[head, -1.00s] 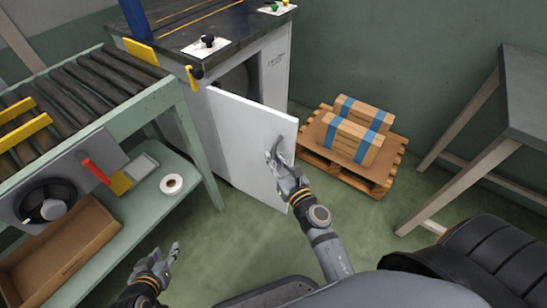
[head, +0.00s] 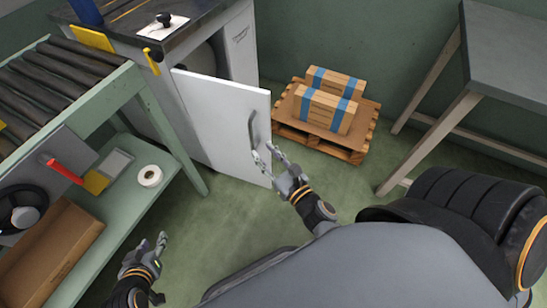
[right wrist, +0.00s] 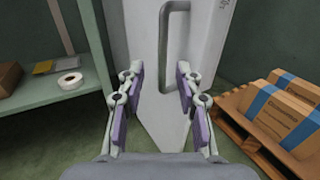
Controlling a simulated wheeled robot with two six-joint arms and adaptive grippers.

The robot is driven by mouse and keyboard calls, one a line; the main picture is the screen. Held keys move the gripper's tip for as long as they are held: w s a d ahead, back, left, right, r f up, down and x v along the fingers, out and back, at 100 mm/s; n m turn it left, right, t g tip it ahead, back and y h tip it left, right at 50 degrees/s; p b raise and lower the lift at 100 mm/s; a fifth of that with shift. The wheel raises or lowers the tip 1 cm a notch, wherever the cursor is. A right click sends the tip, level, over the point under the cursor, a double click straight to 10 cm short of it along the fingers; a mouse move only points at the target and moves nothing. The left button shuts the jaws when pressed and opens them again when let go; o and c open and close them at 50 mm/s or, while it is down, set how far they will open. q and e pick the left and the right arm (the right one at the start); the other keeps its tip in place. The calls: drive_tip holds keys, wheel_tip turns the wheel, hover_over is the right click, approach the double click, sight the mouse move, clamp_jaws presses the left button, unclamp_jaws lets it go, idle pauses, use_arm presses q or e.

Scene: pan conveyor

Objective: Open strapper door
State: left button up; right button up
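The strapper (head: 230,45) stands at the back left, with its white door (head: 215,110) swung out and a dark opening behind it. The door's grey bar handle (head: 252,128) is upright on its face; it also shows in the right wrist view (right wrist: 172,45). My right gripper (head: 266,152) is open and empty, just below and in front of the handle. In the right wrist view its fingers (right wrist: 160,90) are spread apart, with the handle beyond them and nothing between them. My left gripper (head: 155,243) is open and empty at the lower left, away from the door.
A green roller conveyor (head: 130,85) with a lower shelf stands at left, holding a tape roll (head: 149,175) and a cardboard box (head: 45,250). A wooden pallet (head: 350,148) with strapped boxes (head: 325,112) lies right of the door. A grey table (head: 510,50) stands at right.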

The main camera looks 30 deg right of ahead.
drive_tip(key=s, duration=0.4)
drive_tip(key=shift+d, duration=0.3)
